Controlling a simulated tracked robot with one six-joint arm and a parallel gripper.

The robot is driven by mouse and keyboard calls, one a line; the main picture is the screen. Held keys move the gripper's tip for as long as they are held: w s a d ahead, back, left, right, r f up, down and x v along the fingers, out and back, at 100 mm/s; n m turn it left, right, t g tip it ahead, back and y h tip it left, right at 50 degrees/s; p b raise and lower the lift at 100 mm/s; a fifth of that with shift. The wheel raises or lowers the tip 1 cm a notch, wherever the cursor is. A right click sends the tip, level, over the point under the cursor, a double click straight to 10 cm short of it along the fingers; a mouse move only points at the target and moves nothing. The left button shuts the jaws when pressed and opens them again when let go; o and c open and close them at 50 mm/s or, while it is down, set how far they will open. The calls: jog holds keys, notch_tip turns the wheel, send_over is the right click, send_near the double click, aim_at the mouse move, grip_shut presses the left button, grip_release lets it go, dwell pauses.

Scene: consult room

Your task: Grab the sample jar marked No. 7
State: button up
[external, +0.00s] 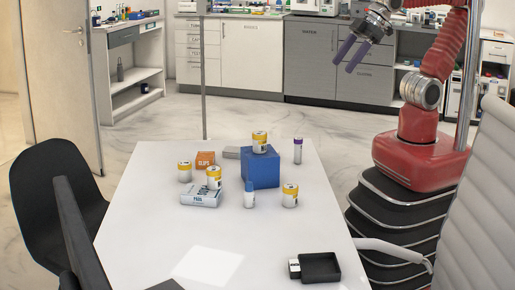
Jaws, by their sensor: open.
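Several white sample jars with yellow lids stand on the white table (190,245). One jar (260,143) stands on top of a blue block (260,170). Another jar (290,196) stands to the right, in front of the block. A third jar (214,177) stands on or just behind a white-and-blue box (200,196); I cannot tell which. Another jar (185,172) stands at the left. Their label numbers are too small to read, so I cannot tell which is No. 7. My gripper (345,66) is open and empty, high up beyond the table's far right.
Chairs flank the table. The table's front left is mostly clear.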

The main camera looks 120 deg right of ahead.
jog(key=w+d+r+t+h, duration=0.1)
jog(key=w+d+r+t, duration=0.1)
jog(key=w, duration=0.3)
jog(key=w+d+r+t+h, duration=0.1)
jog(key=w+d, duration=0.1)
jog(key=w, duration=0.3)
jog(key=w+a+n+t+y, duration=0.45)
jog(key=w+a, duration=0.25)
jog(key=w, duration=0.3)
jog(key=a+f+n+g+y, duration=0.2)
jog(key=a+f+g+y, duration=0.15)
jog(key=a+y, duration=0.35)
jog(key=h, duration=0.2)
send_near(292, 190)
jog(key=shift+t, duration=0.4)
jog(key=d+f, duration=0.1)
jog(key=s+d+f, duration=0.1)
jog(key=f, duration=0.1)
jog(key=shift+d+f, duration=0.1)
jog(key=shift+d, duration=0.15)
jog(key=shift+x, duration=4.3)
jog(key=shift+a, duration=0.15)
